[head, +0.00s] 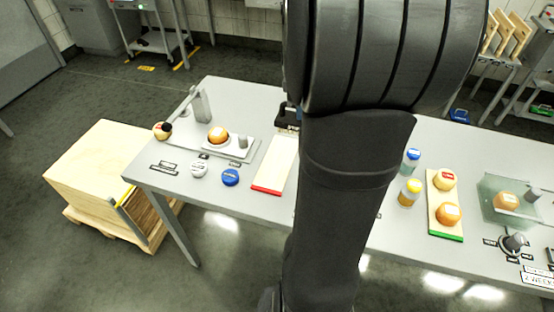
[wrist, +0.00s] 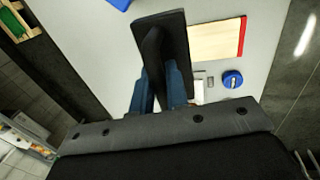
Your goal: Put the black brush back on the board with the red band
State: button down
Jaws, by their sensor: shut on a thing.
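The black brush (wrist: 172,38) is between the blue fingers of my gripper (wrist: 160,84) in the wrist view, and the gripper is shut on it. The board with the red band (head: 276,163) lies on the table just left of my arm in the head view, with its red band at the front edge. The visible part of the board is bare. In the wrist view the board (wrist: 217,42) is to the right of the brush, and the brush's dark part overlaps its left edge.
A white knob (head: 199,169) and a blue knob (head: 230,177) stand left of the board. Right of my arm are two bottles and a green-banded board (head: 444,224) with two cheese wheels.

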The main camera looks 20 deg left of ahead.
aim_at(281, 127)
jog(key=s+d+f, duration=0.1)
jog(key=s+d, duration=0.3)
jog(key=d, duration=0.2)
jog(key=a+f, duration=0.2)
jog(key=a, duration=0.1)
jog(key=w+a+f, duration=0.1)
jog(key=a+f, duration=0.1)
jog(key=a, duration=0.2)
jog(key=w+a+f, duration=0.1)
jog(key=a+f, duration=0.2)
jog(key=a, duration=0.1)
jog(key=shift+f, duration=2.1)
jog(key=shift+f, duration=0.15)
jog(key=c, duration=1.4)
grip_release()
